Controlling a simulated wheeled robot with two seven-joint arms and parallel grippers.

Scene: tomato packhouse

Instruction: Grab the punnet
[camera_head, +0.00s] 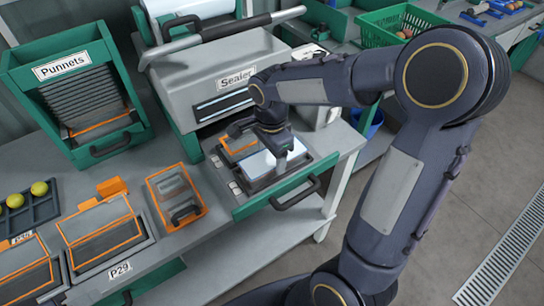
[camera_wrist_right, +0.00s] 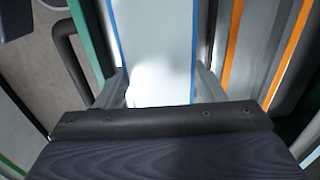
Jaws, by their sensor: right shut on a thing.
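A pale punnet with a flat whitish top and blue edges (camera_head: 257,166) sits in the front slot of the sealer's pulled-out drawer (camera_head: 243,211). My right gripper (camera_head: 281,157) reaches down over it from above. In the right wrist view, the two fingers of my right gripper (camera_wrist_right: 161,90) stand on either side of the punnet (camera_wrist_right: 153,35), shut on it. The punnet's lower sides are hidden in the drawer. My left gripper is not in view.
The grey sealer (camera_head: 215,70) stands behind the drawer, with an orange-edged slot (camera_head: 240,143) beside the punnet. The Punnets dispenser (camera_head: 66,68) is at left. An orange-rimmed tray (camera_head: 154,197) lies on the bench. A green crate (camera_head: 376,38) stands at the back right.

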